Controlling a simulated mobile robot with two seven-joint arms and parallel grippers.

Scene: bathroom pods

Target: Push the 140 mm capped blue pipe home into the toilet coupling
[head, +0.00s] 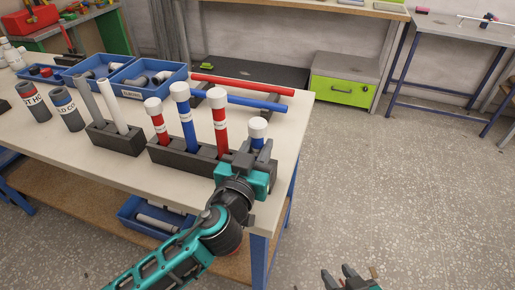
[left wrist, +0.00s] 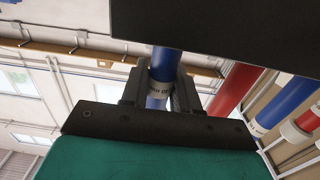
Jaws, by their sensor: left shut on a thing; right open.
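A short blue pipe with a white cap (head: 258,130) stands upright at the right end of the dark rack. My left gripper (head: 252,160) is shut around it below the cap. The left wrist view shows the blue pipe (left wrist: 161,65) and its white label between the two fingers; the label is too small to read. The pipe's lower end is hidden by the gripper, so I cannot tell whether it sits in the rack. A taller capped blue pipe (head: 186,122) stands in the rack. My right gripper (head: 352,276) is open and empty at the bottom edge. I cannot make out a toilet coupling.
The dark rack (head: 178,160) also holds red capped pipes (head: 220,130). A smaller rack (head: 115,138) holds grey and white pipes. Blue bins (head: 150,87) and loose red and blue pipes (head: 243,87) lie behind. Open floor (head: 400,190) is right of the bench.

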